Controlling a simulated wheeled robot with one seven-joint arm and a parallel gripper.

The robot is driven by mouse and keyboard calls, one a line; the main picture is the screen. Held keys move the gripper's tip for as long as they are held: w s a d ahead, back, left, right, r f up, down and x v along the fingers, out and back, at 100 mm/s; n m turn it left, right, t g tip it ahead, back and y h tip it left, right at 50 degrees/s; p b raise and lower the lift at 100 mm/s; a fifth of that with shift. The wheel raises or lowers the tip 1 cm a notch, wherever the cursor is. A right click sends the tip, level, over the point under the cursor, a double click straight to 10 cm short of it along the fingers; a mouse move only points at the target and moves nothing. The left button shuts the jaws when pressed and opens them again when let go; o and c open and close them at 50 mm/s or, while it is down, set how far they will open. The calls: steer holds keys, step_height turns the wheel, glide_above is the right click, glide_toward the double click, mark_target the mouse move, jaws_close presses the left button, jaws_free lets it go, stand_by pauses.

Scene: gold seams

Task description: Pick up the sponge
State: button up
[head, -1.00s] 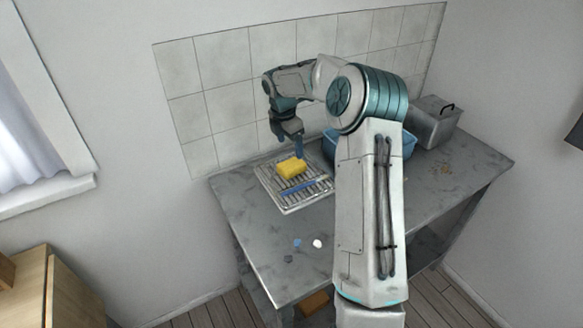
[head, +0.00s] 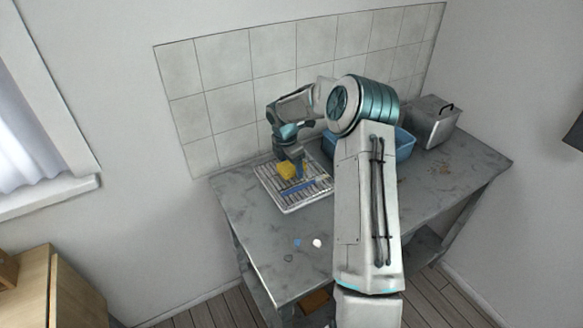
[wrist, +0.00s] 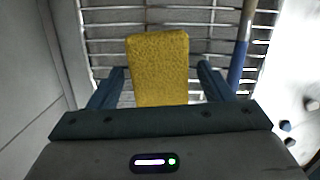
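The yellow sponge (head: 286,169) lies on a metal wire rack (head: 291,205) on the grey table. My gripper (head: 294,165) is just above the rack, at the sponge. In the wrist view the sponge (wrist: 158,66) sits between the two blue fingers of my gripper (wrist: 160,88). The fingers are apart, with a gap on each side of the sponge, wider on the right. The near end of the sponge is hidden behind the gripper body.
A blue-handled tool (wrist: 238,62) lies on the rack, right of the sponge. A blue basin (head: 404,146) and a lidded grey metal box (head: 432,122) stand to the right. Small blue (head: 297,243) and white (head: 317,243) items lie near the front edge. The tiled wall (head: 230,110) is close behind.

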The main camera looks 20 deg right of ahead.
steer(key=c, duration=0.8)
steer(key=shift+r, duration=0.15)
steer(key=shift+r, duration=0.25)
steer(key=r, duration=0.2)
steer(key=r+b, duration=0.1)
steer(key=shift+d+r, duration=0.25)
steer(key=shift+r, duration=0.1)
steer(key=s+d+r+b, duration=0.1)
steer(key=s+d+r, duration=0.5)
steer(key=s+d, duration=0.1)
steer(key=shift+s+d+r, duration=0.2)
steer(key=shift+d+r, duration=0.1)
steer(key=shift+d, duration=0.5)
